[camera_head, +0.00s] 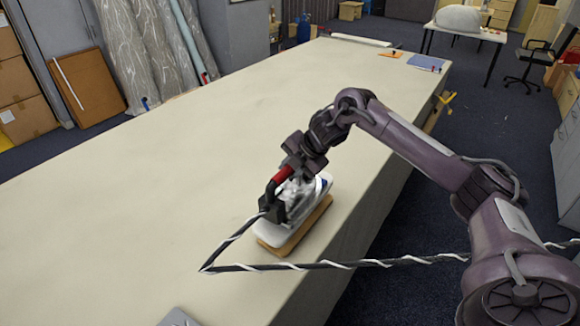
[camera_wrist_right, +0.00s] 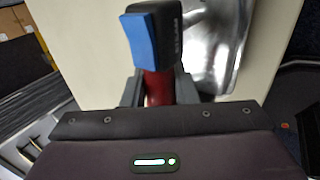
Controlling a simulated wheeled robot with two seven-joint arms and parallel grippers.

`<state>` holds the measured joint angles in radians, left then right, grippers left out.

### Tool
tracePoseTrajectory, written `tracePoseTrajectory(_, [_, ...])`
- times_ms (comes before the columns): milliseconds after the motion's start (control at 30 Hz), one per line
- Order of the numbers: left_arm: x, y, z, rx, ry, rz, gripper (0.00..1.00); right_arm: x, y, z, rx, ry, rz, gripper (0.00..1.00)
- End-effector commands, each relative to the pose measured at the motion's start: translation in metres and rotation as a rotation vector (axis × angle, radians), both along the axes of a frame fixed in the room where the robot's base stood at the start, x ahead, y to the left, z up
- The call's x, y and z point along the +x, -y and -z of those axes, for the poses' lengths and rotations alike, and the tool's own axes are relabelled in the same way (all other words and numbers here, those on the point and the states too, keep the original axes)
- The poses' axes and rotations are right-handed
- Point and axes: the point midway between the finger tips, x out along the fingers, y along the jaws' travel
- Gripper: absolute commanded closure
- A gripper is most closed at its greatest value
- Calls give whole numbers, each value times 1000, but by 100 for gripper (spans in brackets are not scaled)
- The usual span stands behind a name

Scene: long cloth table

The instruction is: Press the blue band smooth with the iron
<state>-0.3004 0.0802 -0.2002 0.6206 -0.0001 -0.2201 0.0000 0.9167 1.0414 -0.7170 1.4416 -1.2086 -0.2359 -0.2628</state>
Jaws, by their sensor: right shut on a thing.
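The iron (camera_head: 306,199) has a silver and white body, a black rear part and a red grip. It sits on a tan rest board (camera_head: 318,221) near the table's right edge. My right gripper (camera_head: 297,168) is shut on the iron's red handle from above. In the right wrist view the red grip (camera_wrist_right: 158,88) is between the fingers, with a black and blue handle end beyond it and the shiny iron body (camera_wrist_right: 215,45) behind. No blue band can be made out on the cloth. My left gripper is not in view.
The long cream cloth table (camera_head: 150,195) is bare to the left of the iron and far along its length. A black-and-white cord (camera_head: 330,264) runs from the iron across the near table and off to the right. Small flat items (camera_head: 425,62) lie at the far end.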

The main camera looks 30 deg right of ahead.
Motion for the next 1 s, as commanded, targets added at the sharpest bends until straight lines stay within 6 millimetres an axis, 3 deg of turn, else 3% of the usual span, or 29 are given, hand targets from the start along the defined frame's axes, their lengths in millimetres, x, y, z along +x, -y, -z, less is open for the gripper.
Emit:
tracePoseTrajectory(33, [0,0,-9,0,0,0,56,4,0,-17,3,18,3,100])
tracePoseTrajectory(533, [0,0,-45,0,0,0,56,6,1,-61,5,26,4,100])
tracePoseTrajectory(1000, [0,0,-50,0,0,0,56,6,1,-67,4,27,5,100])
